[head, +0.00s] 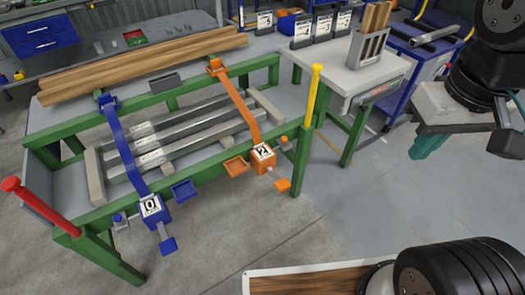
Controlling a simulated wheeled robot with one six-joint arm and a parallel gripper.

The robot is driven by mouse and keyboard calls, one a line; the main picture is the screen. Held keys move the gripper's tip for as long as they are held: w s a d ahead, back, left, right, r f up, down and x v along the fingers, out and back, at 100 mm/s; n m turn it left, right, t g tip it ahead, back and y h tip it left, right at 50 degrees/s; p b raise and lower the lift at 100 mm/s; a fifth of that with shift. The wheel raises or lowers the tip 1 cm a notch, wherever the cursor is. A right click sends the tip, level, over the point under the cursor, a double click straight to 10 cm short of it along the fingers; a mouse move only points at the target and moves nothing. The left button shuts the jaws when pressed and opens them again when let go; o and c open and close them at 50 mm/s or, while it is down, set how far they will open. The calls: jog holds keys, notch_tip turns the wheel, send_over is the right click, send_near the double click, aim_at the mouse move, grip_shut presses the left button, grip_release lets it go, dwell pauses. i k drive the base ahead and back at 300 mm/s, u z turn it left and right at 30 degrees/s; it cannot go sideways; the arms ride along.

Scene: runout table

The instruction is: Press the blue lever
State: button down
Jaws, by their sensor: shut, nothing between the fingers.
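A second flat blue plate (183,189) is beside the box. My gripper (423,147), with a pale body and teal fingers, is at the right over the floor. It is shut and empty, well apart from the lever. The fingertips are small in view.
A yellow post (314,95) and a red-topped post (40,208) stand at the table's ends. A wooden board (310,284) is at the bottom. Floor in front is clear.

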aim_at(168, 246)
jog(key=u, duration=1.5)
